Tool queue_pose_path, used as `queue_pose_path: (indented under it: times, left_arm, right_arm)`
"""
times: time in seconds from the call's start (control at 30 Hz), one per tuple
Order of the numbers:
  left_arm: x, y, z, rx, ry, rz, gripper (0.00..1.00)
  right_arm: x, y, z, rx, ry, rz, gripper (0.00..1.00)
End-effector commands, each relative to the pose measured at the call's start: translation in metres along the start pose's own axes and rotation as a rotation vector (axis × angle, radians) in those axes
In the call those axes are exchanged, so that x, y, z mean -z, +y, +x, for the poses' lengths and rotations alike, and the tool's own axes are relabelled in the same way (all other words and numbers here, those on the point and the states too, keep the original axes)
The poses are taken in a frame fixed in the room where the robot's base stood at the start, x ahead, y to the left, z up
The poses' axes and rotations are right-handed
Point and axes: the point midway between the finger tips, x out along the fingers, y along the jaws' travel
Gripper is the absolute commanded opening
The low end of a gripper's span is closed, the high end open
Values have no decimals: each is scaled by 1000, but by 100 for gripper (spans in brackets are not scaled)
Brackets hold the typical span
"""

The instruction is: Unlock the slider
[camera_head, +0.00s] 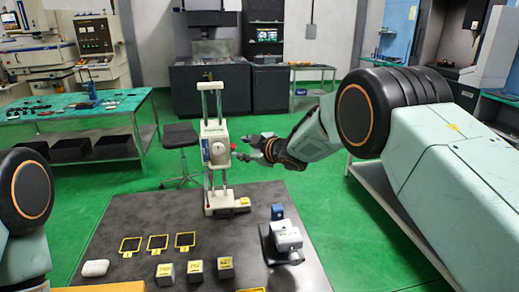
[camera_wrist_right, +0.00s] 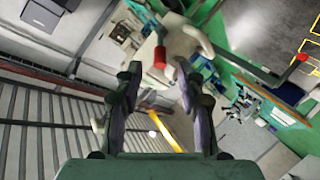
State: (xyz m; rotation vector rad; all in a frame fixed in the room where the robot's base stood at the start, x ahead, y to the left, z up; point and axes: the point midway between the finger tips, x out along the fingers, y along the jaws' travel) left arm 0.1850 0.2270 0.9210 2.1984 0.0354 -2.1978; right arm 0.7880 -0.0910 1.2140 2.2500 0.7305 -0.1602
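The slider (camera_head: 215,146) is a pale block on two upright metal columns of a stand (camera_head: 222,209) at the back of the dark table. A small red knob (camera_head: 233,147) sticks out of the slider's right side. My right gripper (camera_head: 245,148) is at the slider's height, just right of the knob. In the right wrist view its two fingers (camera_wrist_right: 156,77) are apart, with the red knob (camera_wrist_right: 160,57) showing ahead between the tips. Contact with the knob is not visible. My left gripper is out of view; only part of my left arm shows at the lower left.
The dark table (camera_head: 120,216) carries several black square pads (camera_head: 158,242), several grey cubes with yellow labels (camera_head: 195,268), a white rounded object (camera_head: 95,268) and a grey-blue device (camera_head: 285,238). A stool (camera_head: 181,140) and a green workbench (camera_head: 70,112) stand behind.

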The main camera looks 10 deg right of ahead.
Motion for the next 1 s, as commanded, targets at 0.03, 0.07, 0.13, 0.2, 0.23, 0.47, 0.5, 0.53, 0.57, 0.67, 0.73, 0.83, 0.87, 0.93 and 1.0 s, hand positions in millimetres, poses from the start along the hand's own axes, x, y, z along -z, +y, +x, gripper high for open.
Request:
queue_pose_path:
  times: [0.03, 0.07, 0.13, 0.2, 0.23, 0.47, 0.5, 0.53, 0.57, 0.67, 0.73, 0.83, 0.87, 0.93, 1.0]
  left_arm:
    - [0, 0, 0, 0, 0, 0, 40]
    - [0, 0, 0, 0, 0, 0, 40]
    - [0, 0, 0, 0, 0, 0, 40]
    - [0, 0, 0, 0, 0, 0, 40]
    - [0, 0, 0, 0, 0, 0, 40]
    - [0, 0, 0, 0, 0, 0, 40]
    - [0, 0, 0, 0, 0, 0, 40]
    - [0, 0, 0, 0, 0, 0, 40]
    - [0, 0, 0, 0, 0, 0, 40]
    - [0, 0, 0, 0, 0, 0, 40]
    - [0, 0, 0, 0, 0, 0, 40]
    - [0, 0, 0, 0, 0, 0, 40]
    - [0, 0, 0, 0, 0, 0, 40]
    - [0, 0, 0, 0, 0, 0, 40]
    - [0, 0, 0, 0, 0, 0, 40]
  right_arm:
    - [0, 1, -6, -1, -1, 3, 39]
    - [0, 1, -10, -1, -1, 2, 39]
    - [1, 1, -18, -2, 0, 2, 39]
    - [0, 1, -27, -2, -1, 2, 39]
    - [0, 1, -30, -2, 0, 1, 39]
    - [0, 1, -59, -2, -1, 2, 39]
    - [0, 1, -63, -2, 0, 2, 39]
    - [0, 1, -66, -2, 0, 2, 39]
    - [0, 1, -68, -2, 1, 1, 39]
    - [0, 1, -75, -2, 0, 2, 39]
    - [0, 0, -77, -2, 0, 2, 39]
    - [0, 0, -78, -2, 1, 1, 39]
    - [0, 0, -78, -2, 1, 1, 39]
    - [0, 0, -78, -2, 1, 1, 39]
    - [0, 0, -78, -2, 1, 1, 39]
